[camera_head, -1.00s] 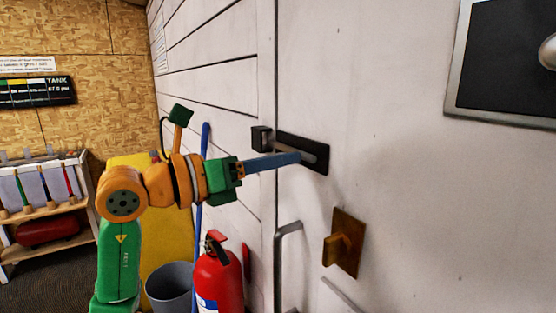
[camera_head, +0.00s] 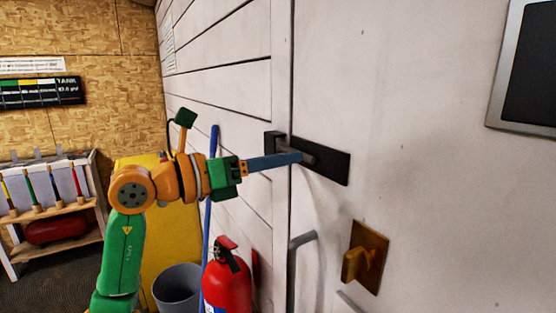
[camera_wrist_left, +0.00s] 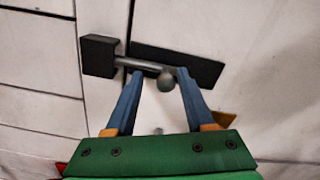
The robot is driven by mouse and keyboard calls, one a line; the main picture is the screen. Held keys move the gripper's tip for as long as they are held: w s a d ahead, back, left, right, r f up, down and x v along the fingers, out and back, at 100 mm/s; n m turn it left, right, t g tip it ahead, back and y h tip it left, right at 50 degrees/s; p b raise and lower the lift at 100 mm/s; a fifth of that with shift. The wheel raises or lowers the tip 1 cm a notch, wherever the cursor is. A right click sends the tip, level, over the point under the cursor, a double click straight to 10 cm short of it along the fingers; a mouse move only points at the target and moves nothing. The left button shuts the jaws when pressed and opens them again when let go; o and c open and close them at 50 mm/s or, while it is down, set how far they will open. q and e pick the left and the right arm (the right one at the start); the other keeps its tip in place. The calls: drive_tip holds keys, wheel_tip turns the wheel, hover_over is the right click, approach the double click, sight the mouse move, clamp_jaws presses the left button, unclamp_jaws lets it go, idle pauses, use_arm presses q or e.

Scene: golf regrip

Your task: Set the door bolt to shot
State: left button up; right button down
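The door bolt (camera_head: 312,158) is a grey rod on a black back plate (camera_head: 334,166) on the white door. Its left end reaches the dark keeper block (camera_head: 274,143) on the frame side. In the left wrist view the rod (camera_wrist_left: 142,65) meets the keeper (camera_wrist_left: 99,56) at left, and a round grey knob (camera_wrist_left: 166,84) sticks out toward me. My left gripper (camera_head: 298,158) has its blue fingers at the bolt. In the left wrist view its fingers stand apart, one on each side of the knob; contact is unclear. My right gripper is out of view.
A brass latch (camera_head: 365,258) and a grey pull handle (camera_head: 293,268) sit lower on the door. A red fire extinguisher (camera_head: 228,280), a grey bin (camera_head: 178,288) and a blue pole (camera_head: 209,215) stand by the wall. A framed dark panel (camera_head: 530,70) is at upper right.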

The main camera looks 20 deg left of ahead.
use_arm(q)
drive_tip(key=b+v, duration=0.3)
drive_tip(key=v, duration=0.4)
idle(0.3)
